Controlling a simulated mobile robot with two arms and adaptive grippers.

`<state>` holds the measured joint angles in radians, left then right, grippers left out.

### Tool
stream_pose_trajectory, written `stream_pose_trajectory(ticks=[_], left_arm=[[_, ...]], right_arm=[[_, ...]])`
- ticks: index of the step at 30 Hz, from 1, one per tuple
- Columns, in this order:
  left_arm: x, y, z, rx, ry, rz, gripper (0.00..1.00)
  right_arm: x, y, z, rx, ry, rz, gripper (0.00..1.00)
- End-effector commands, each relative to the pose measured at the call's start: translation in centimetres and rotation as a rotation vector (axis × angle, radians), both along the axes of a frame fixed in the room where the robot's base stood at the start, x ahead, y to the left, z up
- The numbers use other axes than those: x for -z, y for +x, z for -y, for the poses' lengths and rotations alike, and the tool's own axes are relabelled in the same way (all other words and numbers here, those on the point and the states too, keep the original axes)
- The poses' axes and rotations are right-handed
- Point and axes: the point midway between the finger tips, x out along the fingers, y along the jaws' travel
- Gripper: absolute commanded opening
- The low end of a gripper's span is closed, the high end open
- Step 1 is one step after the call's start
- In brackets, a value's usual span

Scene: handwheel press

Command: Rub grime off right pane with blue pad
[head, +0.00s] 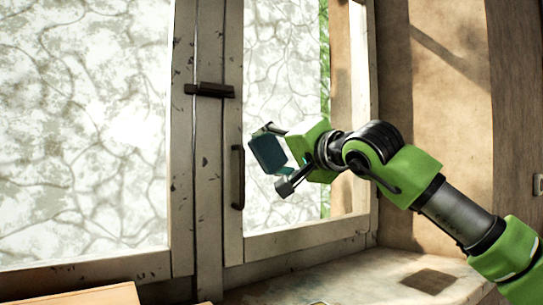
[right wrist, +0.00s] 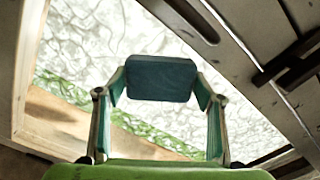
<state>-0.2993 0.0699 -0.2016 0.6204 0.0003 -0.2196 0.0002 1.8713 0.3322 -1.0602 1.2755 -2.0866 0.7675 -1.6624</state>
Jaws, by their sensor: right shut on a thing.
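The right pane (head: 275,65) is covered in pale grime with vein-like streaks; a strip along its right side shows clear, with green and brown beyond. My right gripper (head: 277,161) is shut on the blue pad (head: 268,154), in front of the lower part of this pane. In the right wrist view the blue pad (right wrist: 161,78) sits between the two fingertips of the right gripper (right wrist: 161,82), with the streaked pane behind it. I cannot tell whether the pad touches the glass. My left gripper is not in view.
The left pane (head: 80,120) is also streaked. A dark handle (head: 238,177) and a latch (head: 209,90) stick out from the frame left of the pad. The sill (head: 350,280) runs below; a wooden edge (head: 75,297) shows at bottom left.

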Motion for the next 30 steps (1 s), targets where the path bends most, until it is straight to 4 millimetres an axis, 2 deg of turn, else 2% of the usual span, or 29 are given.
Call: stream_pose_trajectory(ticks=[3,15,30], left_arm=[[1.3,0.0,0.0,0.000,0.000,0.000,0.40],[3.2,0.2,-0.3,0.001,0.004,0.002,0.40],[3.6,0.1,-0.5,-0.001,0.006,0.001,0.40]], right_arm=[[0.3,-1.0,0.9,0.002,0.001,0.005,0.45],[0.1,-4.0,3.0,0.001,0.001,0.003,0.45],[0.0,-4.6,3.5,0.001,0.002,0.004,0.45]])
